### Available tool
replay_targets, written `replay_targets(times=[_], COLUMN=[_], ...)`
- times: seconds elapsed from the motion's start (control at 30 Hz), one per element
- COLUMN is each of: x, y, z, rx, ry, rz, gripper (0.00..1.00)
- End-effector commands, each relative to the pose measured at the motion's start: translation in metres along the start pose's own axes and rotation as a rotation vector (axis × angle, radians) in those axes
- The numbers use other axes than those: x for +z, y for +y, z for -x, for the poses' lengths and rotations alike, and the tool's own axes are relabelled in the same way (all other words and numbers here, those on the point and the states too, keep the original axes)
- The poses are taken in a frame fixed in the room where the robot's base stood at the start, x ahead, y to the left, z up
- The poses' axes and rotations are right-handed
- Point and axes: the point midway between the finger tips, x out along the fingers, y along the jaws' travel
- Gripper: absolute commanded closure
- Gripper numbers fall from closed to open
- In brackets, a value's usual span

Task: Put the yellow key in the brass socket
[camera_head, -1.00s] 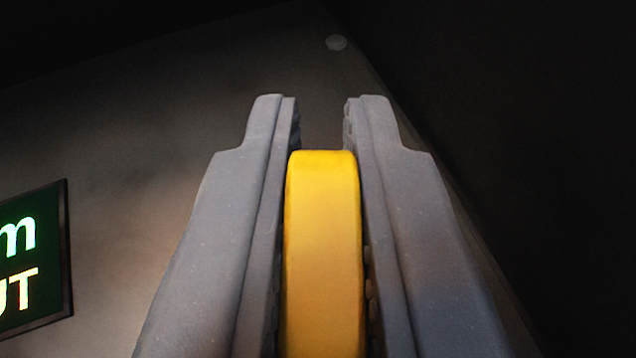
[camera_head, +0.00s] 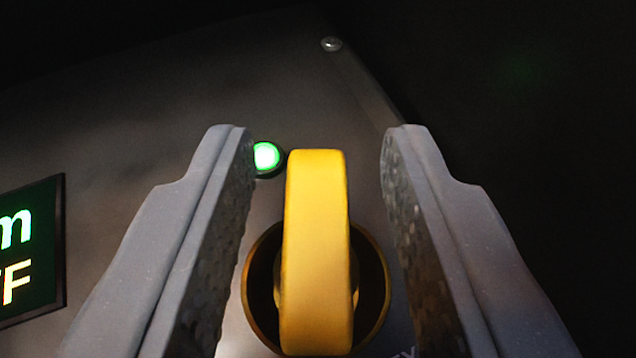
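The yellow key (camera_head: 318,250) stands upright at the brass socket (camera_head: 378,290), with its flat yellow handle towards me. The socket's dark round rim shows on both sides of the key; how deep the key sits is hidden behind the handle. My gripper (camera_head: 318,135) is open, with one finger on each side of the key and a clear gap between each finger and the handle. A green light (camera_head: 266,156) glows just above and left of the key, beside the left fingertip.
A dark green display (camera_head: 30,250) with partly cut-off lettering is on the panel at the left edge. A small screw head (camera_head: 331,44) sits near the panel's top corner. The area right of the panel is dark.

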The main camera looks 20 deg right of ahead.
Motion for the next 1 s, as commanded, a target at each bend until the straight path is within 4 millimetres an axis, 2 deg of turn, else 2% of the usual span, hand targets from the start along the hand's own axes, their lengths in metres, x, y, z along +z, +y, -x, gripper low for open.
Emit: replay_targets(times=[0.3, 0.5, 0.7, 1.0], x=[-0.003, -0.002, -0.001, 0.0], y=[-0.002, -0.001, -0.001, 0.0], z=[0.058, 0.088, 0.104, 0.108], rx=[-0.005, -0.003, -0.003, -0.001], ry=[0.001, 0.0, 0.0, 0.0], rz=[0.002, -0.001, -0.001, -0.001], gripper=[0.68, 0.68, 0.68, 0.68])
